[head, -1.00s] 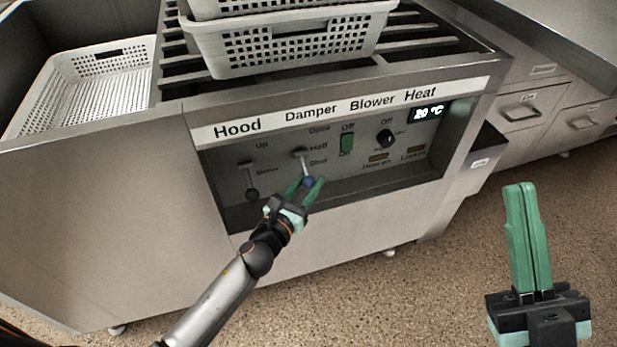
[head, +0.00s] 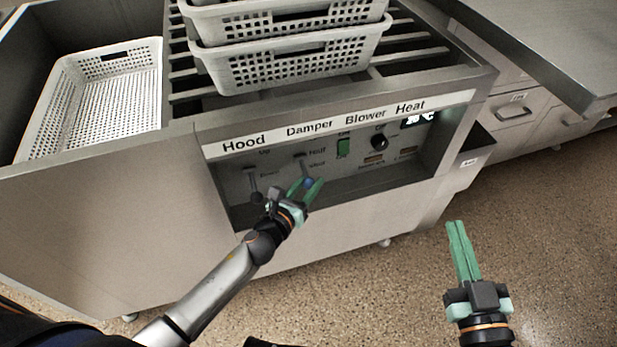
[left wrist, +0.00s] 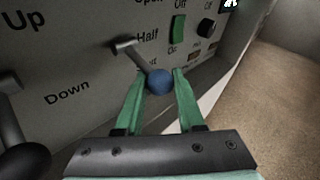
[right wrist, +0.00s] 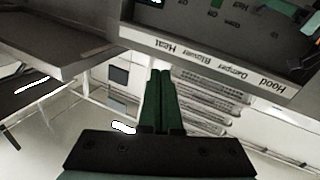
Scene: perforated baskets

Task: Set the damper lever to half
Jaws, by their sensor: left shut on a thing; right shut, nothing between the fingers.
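The damper lever is a grey bar ending in a blue ball (left wrist: 159,82), on the recessed panel under the "Damper" label (head: 309,129). In the left wrist view the bar points down and to the right from its pivot, beside the "Half" and "Shut" marks. My left gripper (head: 308,188) has its green fingers around the blue ball, shut on it; in the left wrist view the fingertips (left wrist: 159,76) lie on both sides of the ball. My right gripper (head: 458,226) is shut and empty, out over the floor at the right; its fingers also show in the right wrist view (right wrist: 160,76).
The hood lever (head: 253,184) with a dark knob is left of the damper lever. The green blower switch (head: 343,147) and black heat knob (head: 380,141) are to the right. White perforated baskets (head: 290,72) stand on the rails above. The floor at right is open.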

